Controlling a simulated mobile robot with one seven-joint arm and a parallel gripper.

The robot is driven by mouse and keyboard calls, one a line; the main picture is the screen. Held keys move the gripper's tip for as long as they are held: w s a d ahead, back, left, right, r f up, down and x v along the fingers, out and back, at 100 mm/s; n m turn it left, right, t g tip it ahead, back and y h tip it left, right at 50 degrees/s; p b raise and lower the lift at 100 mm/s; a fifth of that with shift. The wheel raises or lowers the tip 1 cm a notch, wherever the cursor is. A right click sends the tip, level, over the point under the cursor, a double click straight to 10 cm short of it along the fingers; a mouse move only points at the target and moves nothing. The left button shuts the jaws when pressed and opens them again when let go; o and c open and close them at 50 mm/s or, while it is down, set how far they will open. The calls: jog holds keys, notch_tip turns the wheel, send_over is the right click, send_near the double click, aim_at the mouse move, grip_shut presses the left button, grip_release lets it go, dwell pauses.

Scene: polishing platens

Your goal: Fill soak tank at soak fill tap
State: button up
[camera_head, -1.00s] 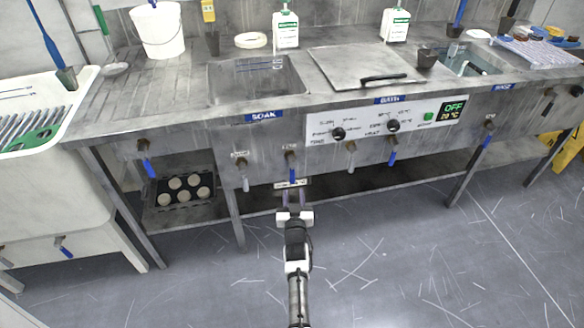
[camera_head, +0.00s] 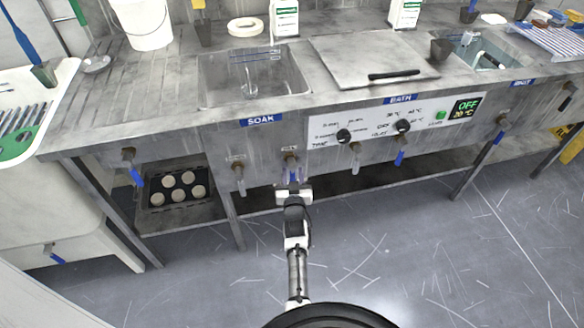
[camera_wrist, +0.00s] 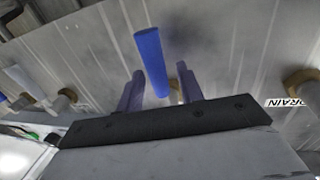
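The soak tank (camera_head: 228,88) is a grey metal basin sunk in the counter above the blue SOAK label (camera_head: 260,120). A wire-like fitting shows inside it; I cannot tell whether there is water. Below the label are a grey-lever tap (camera_head: 239,180) and, to its right, a blue-lever tap (camera_head: 290,165); their small labels are unreadable in the head view. My gripper (camera_head: 292,188) is just below the blue-lever tap. In the wrist view my gripper (camera_wrist: 160,88) is open, its two fingers apart, with the blue lever (camera_wrist: 151,55) showing between them, not visibly clamped.
A DRAIN label (camera_wrist: 292,103) shows at the right of the wrist view. Bath taps with a grey (camera_head: 355,157) and a blue lever (camera_head: 400,157) are further right. A dark tray (camera_head: 176,188) of round pieces sits on the lower shelf. The floor in front is clear.

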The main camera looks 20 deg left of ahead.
jog(key=shift+w, duration=0.1)
jog(key=shift+c, duration=0.5)
grip_shut()
